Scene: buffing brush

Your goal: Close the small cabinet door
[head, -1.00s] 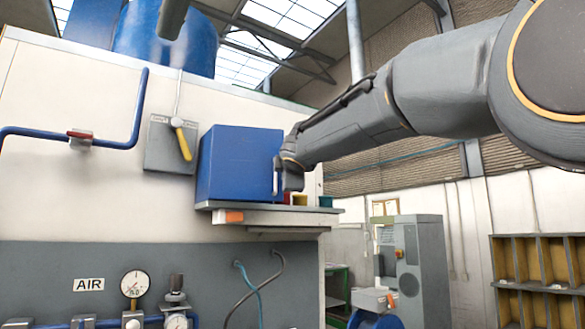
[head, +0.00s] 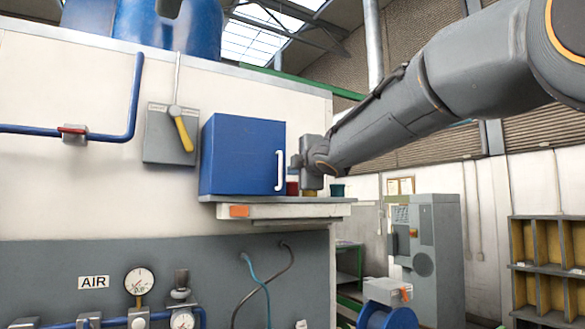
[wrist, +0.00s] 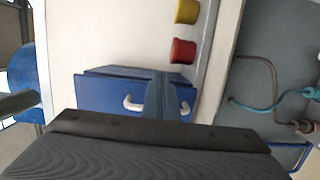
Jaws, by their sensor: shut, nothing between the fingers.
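The small blue cabinet (head: 240,155) stands on a shelf against the white wall. Its door, with a white vertical handle (head: 280,171) near the right edge, looks flush with the body in the head view; I cannot tell whether a slight gap remains. My gripper (head: 296,161) is shut and empty, just right of the cabinet at about handle height, seemingly apart from it. In the wrist view the cabinet (wrist: 98,96) and a white handle (wrist: 133,104) show beyond the dark gripper body, which hides part of the cabinet.
A grey switch box with a yellow lever (head: 183,135) is left of the cabinet. Open room lies to the right.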

